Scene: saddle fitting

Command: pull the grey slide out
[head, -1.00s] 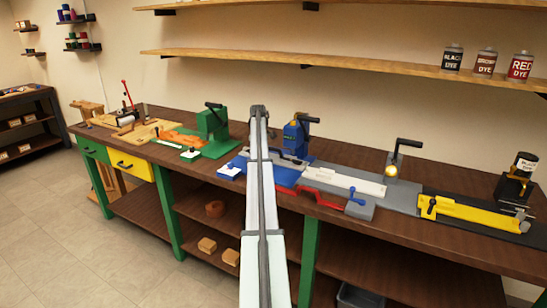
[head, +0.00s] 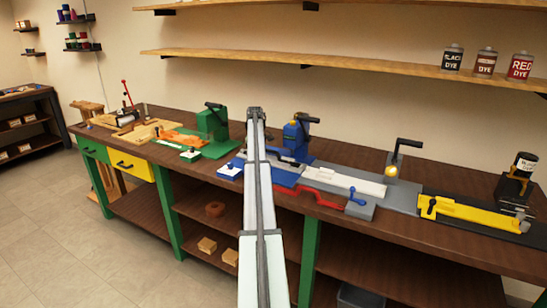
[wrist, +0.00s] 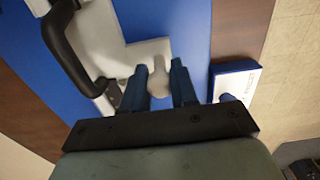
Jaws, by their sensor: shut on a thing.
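The grey slide (wrist: 128,57) shows in the wrist view as a light grey piece lying on a blue base (wrist: 185,25). A round pale knob (wrist: 159,86) is at its near end. My gripper (wrist: 158,80) has its two blue fingers on either side of this knob and is shut on it. In the head view my own arm stands in front of the blue station (head: 283,172), so my gripper and the knob are hidden there.
A black handle (wrist: 72,55) arches beside the slide in the wrist view. A blue block with a white top (wrist: 232,82) is on the other side. In the head view, a green press (head: 212,125) stands left and a yellow fixture (head: 455,212) right.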

